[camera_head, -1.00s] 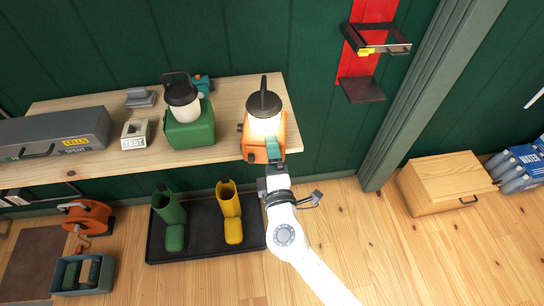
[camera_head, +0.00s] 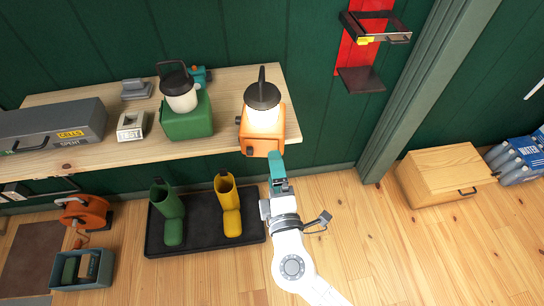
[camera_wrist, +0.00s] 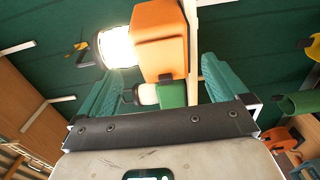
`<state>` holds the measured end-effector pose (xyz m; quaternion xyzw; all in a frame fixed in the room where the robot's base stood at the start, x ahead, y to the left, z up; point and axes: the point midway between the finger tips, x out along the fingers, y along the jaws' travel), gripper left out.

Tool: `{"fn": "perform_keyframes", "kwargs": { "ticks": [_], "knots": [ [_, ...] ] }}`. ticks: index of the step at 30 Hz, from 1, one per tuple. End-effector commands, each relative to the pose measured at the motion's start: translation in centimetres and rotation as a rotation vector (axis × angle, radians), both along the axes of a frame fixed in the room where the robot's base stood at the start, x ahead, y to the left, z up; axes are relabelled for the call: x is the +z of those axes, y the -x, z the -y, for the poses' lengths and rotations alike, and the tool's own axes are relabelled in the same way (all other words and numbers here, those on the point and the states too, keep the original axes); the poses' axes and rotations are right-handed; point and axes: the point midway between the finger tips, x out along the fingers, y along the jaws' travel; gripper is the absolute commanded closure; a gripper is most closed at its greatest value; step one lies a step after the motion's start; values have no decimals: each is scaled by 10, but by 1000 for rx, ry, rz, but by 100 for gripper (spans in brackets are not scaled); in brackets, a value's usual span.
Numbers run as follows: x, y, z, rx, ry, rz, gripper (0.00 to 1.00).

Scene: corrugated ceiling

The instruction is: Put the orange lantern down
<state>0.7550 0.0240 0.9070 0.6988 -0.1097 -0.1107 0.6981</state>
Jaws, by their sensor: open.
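The orange lantern (camera_head: 262,128) stands upright at the right front corner of the wooden shelf, its white globe lit under a dark cap and handle. In the wrist view the lantern (camera_wrist: 160,42) lies beyond my fingers, apart from them. My gripper (camera_head: 277,166) is just in front of and below the lantern in the head view, open and empty. Its two teal fingers stand wide apart in the wrist view (camera_wrist: 158,88). The lantern's far side is hidden.
A green lantern (camera_head: 187,115) stands to the left on the shelf (camera_head: 100,158), with a small tester box (camera_head: 131,126) and a grey case (camera_head: 50,129). Green and yellow boots (camera_head: 228,205) stand on a dark tray (camera_head: 200,240) below. Open floor lies to the right, before a wooden box (camera_head: 440,175).

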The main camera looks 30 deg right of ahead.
Motion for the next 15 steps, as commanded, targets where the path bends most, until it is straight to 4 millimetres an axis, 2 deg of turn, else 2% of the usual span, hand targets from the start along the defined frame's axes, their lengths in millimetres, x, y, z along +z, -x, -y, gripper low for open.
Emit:
{"fn": "perform_keyframes", "kwargs": {
  "ticks": [1,6,15],
  "knots": [
    [-2,10,-3,0,0,-1,0],
    [-1,32,-10,1,0,-1,0],
    [1,43,-14,-1,-1,0,0]
  ]
}}
